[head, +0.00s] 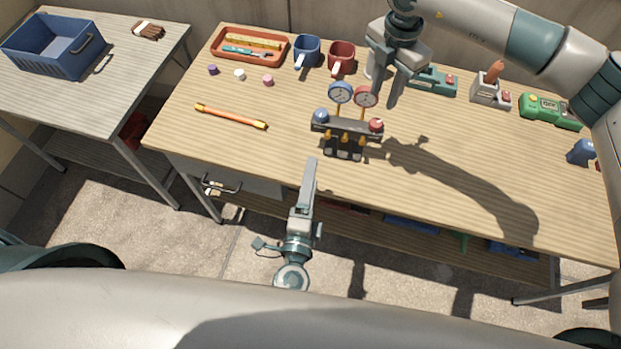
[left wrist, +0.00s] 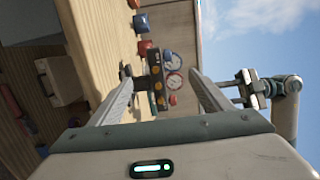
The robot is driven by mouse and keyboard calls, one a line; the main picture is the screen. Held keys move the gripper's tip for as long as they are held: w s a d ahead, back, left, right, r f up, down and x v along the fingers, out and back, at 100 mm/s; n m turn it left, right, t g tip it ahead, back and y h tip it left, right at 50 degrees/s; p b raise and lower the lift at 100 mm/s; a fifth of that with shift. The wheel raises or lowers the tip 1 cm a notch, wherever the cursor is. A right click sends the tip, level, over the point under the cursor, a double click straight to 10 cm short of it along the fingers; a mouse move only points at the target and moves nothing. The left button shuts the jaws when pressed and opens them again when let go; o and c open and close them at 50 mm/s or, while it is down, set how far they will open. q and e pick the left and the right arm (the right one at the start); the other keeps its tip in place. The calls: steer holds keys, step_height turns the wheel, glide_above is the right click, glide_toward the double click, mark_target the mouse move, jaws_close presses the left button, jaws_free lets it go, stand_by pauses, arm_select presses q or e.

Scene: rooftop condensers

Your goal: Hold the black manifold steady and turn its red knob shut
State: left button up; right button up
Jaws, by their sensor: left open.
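The black manifold (head: 343,145) stands upright near the front edge of the wooden workbench. Its red knob (head: 376,125) is at the right end and a blue knob (head: 320,116) is at the left end. A blue-rimmed gauge (head: 341,93) and a red-rimmed gauge (head: 365,97) stand on top. My left gripper (head: 310,166) is open and empty in front of the bench, short of the manifold. In the left wrist view the manifold (left wrist: 155,82) shows beyond and between the spread fingers (left wrist: 160,74). My right gripper (head: 387,92) appears open, above and behind the red knob, touching nothing.
Behind the manifold are an orange tray (head: 213,43), a blue mug (head: 306,52) and a red mug (head: 341,57). An orange-yellow rod (head: 230,116) lies left. Devices, including a green one (head: 540,105), line the back right.

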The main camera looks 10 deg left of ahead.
mark_target(322, 127)
arm_select(q)
steer(key=w, duration=1.7)
steer(key=shift+w, duration=0.2)
